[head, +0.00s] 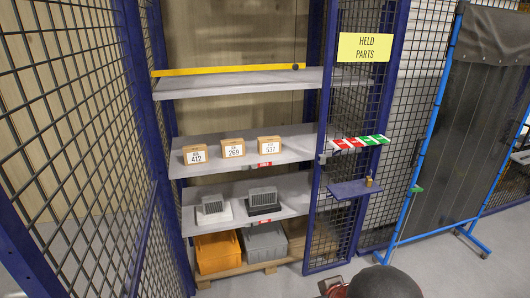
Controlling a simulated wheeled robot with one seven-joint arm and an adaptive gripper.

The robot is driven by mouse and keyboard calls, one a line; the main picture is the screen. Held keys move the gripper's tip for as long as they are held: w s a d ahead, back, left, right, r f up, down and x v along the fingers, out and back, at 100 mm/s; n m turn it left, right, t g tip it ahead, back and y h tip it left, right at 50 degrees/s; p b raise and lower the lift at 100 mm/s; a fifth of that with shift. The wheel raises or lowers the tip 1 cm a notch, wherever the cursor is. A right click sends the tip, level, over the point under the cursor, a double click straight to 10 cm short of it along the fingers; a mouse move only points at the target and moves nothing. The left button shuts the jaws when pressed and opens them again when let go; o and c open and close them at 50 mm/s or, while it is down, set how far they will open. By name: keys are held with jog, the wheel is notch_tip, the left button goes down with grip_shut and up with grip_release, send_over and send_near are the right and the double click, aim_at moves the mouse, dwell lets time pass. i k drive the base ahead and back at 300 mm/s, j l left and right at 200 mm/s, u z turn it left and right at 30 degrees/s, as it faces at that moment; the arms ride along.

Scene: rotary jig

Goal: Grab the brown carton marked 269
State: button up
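The brown carton marked 269 (233,148) stands on the middle shelf (215,165) of a mesh cage, with its white label facing me. It is the middle one of three similar cartons. The carton marked 412 (195,154) is to its left and the carton marked 537 (269,145) is to its right, with gaps between them. Nothing hides its front.
The cage front is open between blue posts. A mesh panel (60,130) fills the left, and a mesh door (345,220) with a yellow HELD PARTS sign (364,47) stands right. The upper shelf (240,82) is above the cartons; grey parts and bins are below.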

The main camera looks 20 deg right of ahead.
aim_at(232, 148)
jog(key=i+l+z, duration=0.25)
jog(key=i, duration=1.2)
jog(key=i+j+z, duration=0.2)
jog(key=i, duration=1.2)
